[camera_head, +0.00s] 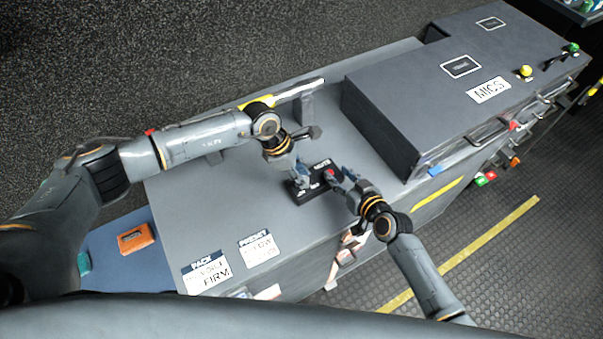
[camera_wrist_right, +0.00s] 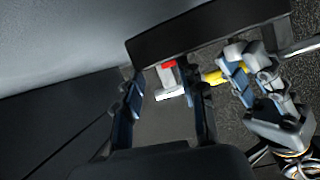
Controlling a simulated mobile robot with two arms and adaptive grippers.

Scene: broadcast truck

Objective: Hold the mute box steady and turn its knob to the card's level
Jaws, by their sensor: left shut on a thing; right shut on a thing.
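The black mute box (camera_head: 318,187), lettered "MUTE", lies on the grey counter (camera_head: 240,205) with a red spot at its right end. My left gripper (camera_head: 298,178) is shut on the box's left side. My right gripper (camera_head: 340,182) is at the box's right end, shut on the knob; its fingers partly hide it in the head view. In the right wrist view the knob (camera_wrist_right: 168,75), grey with red, shows between the fingers below the box (camera_wrist_right: 205,30). The left gripper (camera_wrist_right: 248,82) is at right there. The preset card (camera_head: 259,247) appears to read "LOW".
A pack card (camera_head: 207,272) reading "FIRM" lies near the counter's front left. An orange box (camera_head: 136,238) lies on a blue surface further left. A big grey case (camera_head: 440,100) labelled "MICS" stands right of the mute box. Bare counter lies between the cards and box.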

